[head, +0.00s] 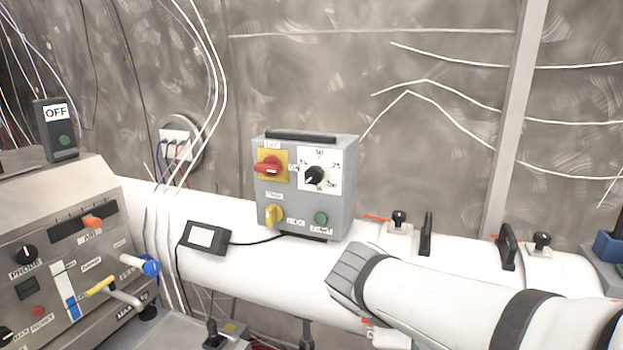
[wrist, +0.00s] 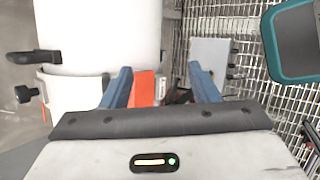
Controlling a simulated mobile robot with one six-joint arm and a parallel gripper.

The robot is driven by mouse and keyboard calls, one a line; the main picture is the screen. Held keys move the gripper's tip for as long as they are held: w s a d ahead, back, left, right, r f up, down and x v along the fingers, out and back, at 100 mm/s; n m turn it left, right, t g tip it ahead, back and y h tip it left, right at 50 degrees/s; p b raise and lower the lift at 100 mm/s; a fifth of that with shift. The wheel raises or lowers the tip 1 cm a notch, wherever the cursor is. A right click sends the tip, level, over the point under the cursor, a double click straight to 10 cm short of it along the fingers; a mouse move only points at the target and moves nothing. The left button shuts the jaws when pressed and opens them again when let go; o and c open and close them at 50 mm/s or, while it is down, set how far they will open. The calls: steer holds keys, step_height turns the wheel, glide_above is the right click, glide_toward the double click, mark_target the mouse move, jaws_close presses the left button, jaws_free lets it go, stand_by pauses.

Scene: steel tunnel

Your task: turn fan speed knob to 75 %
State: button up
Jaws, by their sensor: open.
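The fan speed knob (head: 314,175) is a black round knob on a white dial plate. It sits at the upper right of the face of a grey control box (head: 344,196) on the white duct, in the head view. The dial numbers are small and I cannot read its setting surely. My gripper (wrist: 162,84) shows in the wrist view with its two blue fingers spread apart and nothing between them. The knob is not in the wrist view. In the head view my arm crosses the lower right, and the fingers cannot be made out there.
The box also carries a red rotary switch (head: 268,167), a yellow knob (head: 273,215) and a green button (head: 321,218). The white duct (head: 235,270) has black clamp handles (head: 426,234). A steel panel (head: 50,250) stands left. The wrist view shows wire mesh (wrist: 235,20) and a teal-edged screen (wrist: 297,40).

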steer(key=w+a+r+n+t+h, duration=0.2)
steer(key=w+a+r+n+t, duration=0.2)
steer(key=w+a+r+n, duration=0.25)
steer(key=n+t+y, duration=0.2)
steer(key=n+t, duration=0.6)
steer(key=n, duration=0.3)
glide_toward(312, 178)
steer(key=w, duration=0.1)
steer(key=p+x, duration=0.1)
steer(key=x, duration=0.6)
steer(key=shift+w+d+p, duration=0.2)
steer(key=shift+d+p, duration=0.05)
steer(key=shift+p, duration=0.1)
steer(key=c, duration=1)
steer(key=shift+o, duration=0.2)
steer(key=shift+b, duration=0.4)
